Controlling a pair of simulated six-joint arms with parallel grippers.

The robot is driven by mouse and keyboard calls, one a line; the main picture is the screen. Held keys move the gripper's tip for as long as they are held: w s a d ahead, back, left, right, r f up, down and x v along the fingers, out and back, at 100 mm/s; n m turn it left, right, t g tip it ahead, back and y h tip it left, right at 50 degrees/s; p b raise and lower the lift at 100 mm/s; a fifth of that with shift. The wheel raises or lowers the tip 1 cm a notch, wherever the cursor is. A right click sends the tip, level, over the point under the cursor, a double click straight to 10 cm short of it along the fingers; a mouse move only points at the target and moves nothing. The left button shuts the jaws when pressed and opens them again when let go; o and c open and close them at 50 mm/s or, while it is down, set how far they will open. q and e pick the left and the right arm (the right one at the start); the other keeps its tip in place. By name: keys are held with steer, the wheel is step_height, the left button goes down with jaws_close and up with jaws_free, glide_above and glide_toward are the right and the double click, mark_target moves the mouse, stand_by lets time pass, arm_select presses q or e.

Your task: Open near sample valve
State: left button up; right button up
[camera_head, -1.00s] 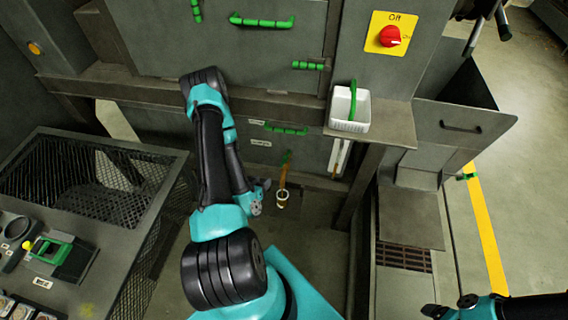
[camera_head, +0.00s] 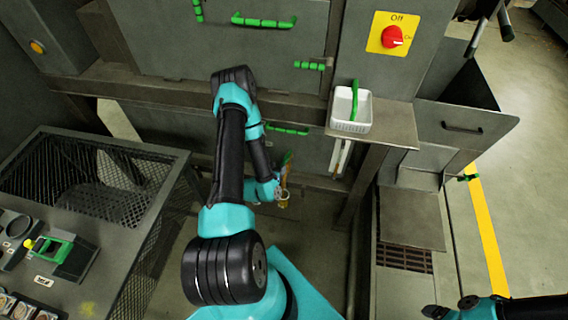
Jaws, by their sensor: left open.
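A sample valve with a green handle (camera_head: 286,158) and a brown stem sits low on the front of the grey machine. A small light-coloured cup or ring (camera_head: 284,196) is just below the stem. My left gripper (camera_head: 279,187) is open beside the stem and cup, and partly overlaps them in this view. I cannot tell whether it touches them. The fingers are small and partly hidden by my wrist. The end of my right arm (camera_head: 437,311) shows at the bottom right edge, far from the valve; its finger state is unclear.
Green door handles (camera_head: 264,21) and a red switch (camera_head: 393,37) are on the machine. Open floor lies below the valve.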

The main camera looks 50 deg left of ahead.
mark_target(284, 162)
arm_select(q)
steer(key=x, duration=0.5)
steer(key=shift+w+a+f, duration=0.1)
steer(key=shift+w+f, duration=0.05)
steer(key=shift+w, duration=0.25)
jaws_close()
